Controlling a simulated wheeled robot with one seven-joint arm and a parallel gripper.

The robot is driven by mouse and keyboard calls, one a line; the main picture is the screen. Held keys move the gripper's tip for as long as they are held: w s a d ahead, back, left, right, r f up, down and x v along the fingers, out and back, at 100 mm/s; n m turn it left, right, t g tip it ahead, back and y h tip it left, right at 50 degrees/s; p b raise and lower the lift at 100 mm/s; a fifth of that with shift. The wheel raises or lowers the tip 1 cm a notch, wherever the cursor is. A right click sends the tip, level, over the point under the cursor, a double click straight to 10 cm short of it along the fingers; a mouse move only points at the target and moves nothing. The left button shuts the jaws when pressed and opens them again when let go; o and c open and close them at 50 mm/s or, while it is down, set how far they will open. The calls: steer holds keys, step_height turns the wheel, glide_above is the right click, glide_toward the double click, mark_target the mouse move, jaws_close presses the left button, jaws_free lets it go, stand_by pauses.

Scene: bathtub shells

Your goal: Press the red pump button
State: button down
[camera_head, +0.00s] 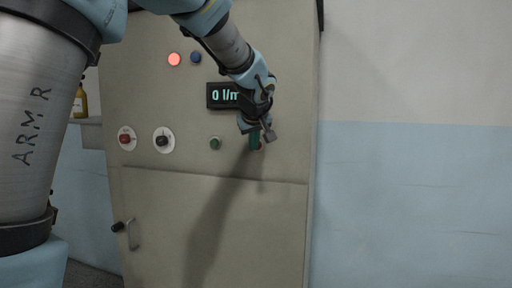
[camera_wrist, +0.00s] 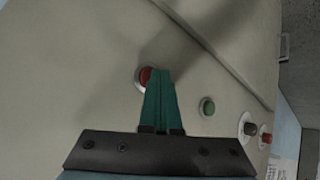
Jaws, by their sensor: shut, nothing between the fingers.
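The red pump button (camera_wrist: 143,76) sits in a pale ring on the beige panel in the wrist view. The tips of my gripper (camera_wrist: 161,72) overlap its right side there. The green fingers are together, with nothing between them. In the head view my gripper (camera_head: 255,139) is at the panel, below and right of the display, and mostly hides the red button. I cannot tell whether the fingertips touch the button or stand just off it. A green button (camera_head: 215,143) is left of my gripper; it also shows in the wrist view (camera_wrist: 207,106).
The panel (camera_head: 240,230) carries a dark display (camera_head: 222,96) reading 0, partly covered by my arm. A lit red lamp (camera_head: 174,59) and a blue lamp (camera_head: 196,57) are above. A red knob (camera_head: 125,138), a black knob (camera_head: 163,140) and a handle (camera_head: 128,232) are at left.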

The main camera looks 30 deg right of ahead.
steer(key=shift+a, duration=0.1)
steer(key=shift+s+a+b, duration=0.45)
steer(key=shift+s+b, duration=0.15)
steer(key=shift+b, duration=0.3)
steer(key=s+a+b, duration=0.3)
steer(key=b, duration=0.1)
steer(key=shift+s+a, duration=0.25)
steer(key=shift+s, duration=0.1)
stand_by(0.4)
